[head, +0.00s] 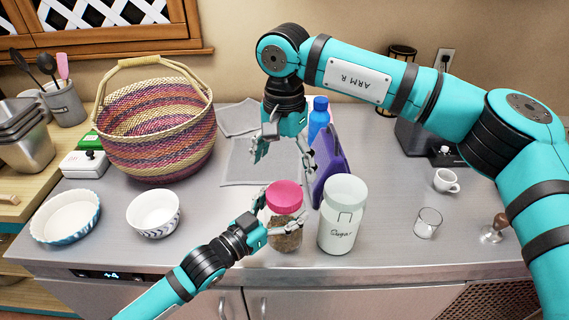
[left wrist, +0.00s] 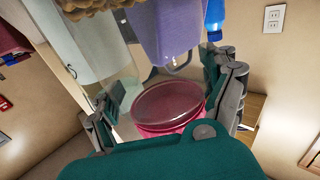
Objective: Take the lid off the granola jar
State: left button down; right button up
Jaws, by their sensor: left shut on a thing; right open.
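The granola jar (head: 286,238) stands near the counter's front edge. It is clear glass with brown granola low inside, which shows at the top of the left wrist view (left wrist: 92,5). Its pink lid (head: 284,194) is on top and shows between the fingers in the left wrist view (left wrist: 168,106). My left gripper (head: 280,213) is shut on the jar from the front, its fingers on either side just below the lid. My right gripper (head: 283,156) is open and empty, pointing down above the counter behind the jar. Exact finger contact is hard to see.
A white-lidded sugar jar (head: 340,226) stands close on the right. A purple object (head: 328,168) and a blue bottle (head: 318,116) are behind. A woven basket (head: 158,130) and two bowls are left. A glass (head: 427,222) and white cup (head: 446,180) are right.

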aim_at(285, 193)
jog(key=m, duration=1.5)
jog(key=shift+m, duration=0.3)
jog(key=m, duration=0.4)
jog(key=shift+m, duration=0.4)
jog(key=m, duration=0.7)
jog(key=shift+m, duration=0.3)
jog(key=m, duration=1.4)
jog(key=shift+m, duration=0.3)
jog(key=m, duration=0.4)
jog(key=shift+m, duration=0.3)
jog(key=shift+f, duration=4)
